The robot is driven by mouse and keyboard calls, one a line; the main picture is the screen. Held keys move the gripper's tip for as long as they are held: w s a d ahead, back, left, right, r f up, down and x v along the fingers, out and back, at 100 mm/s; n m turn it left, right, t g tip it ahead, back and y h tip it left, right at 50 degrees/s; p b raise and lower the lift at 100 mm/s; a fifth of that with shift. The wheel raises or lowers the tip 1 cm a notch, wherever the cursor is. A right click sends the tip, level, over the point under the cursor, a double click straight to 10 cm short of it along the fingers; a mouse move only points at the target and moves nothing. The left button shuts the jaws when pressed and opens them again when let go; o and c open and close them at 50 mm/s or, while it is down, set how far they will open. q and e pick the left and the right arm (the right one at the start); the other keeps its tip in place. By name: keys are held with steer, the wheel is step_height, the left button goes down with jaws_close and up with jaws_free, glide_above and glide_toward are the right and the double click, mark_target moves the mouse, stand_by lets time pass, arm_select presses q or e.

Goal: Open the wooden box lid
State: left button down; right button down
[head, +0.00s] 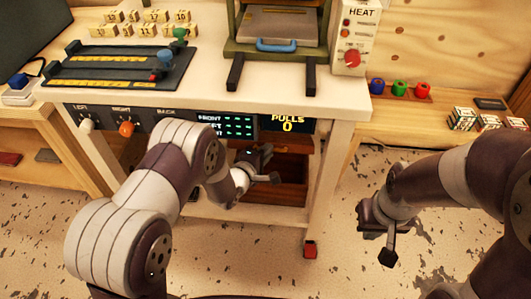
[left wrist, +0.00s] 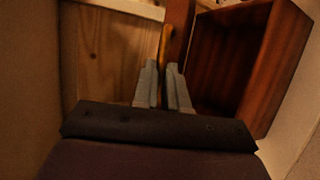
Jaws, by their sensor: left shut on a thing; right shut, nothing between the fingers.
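The wooden box (head: 291,192) is reddish brown and sits under the white worktable, below the display panel. Its dark, hollow inside shows in the head view, and the box also shows at the right of the left wrist view (left wrist: 262,75). My left gripper (head: 268,166) is at the box's upper left part. In the left wrist view its grey fingers (left wrist: 165,84) are shut on a thin upright reddish-brown panel (left wrist: 179,30), which looks like the lid. The fingers partly hide the panel's lower end. My right gripper (head: 385,240) is shut and empty, right of the table and away from the box.
The white worktable (head: 210,98) stands over the box, with its leg (head: 331,185) close on the right. A press with a blue handle (head: 276,45) and a heat control (head: 353,40) stand on top. Colored rolls (head: 400,88) lie on the right bench. The floor around my right gripper is clear.

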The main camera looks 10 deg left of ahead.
arm_select(q)
steer(key=c, duration=1.2)
jaws_free()
steer(key=shift+o, duration=0.2)
steer(key=p+v, duration=0.4)
steer(key=v, duration=0.8)
steer(key=shift+s+p, duration=0.35)
steer(key=shift+a+r, duration=0.1)
steer(key=shift+r, duration=0.05)
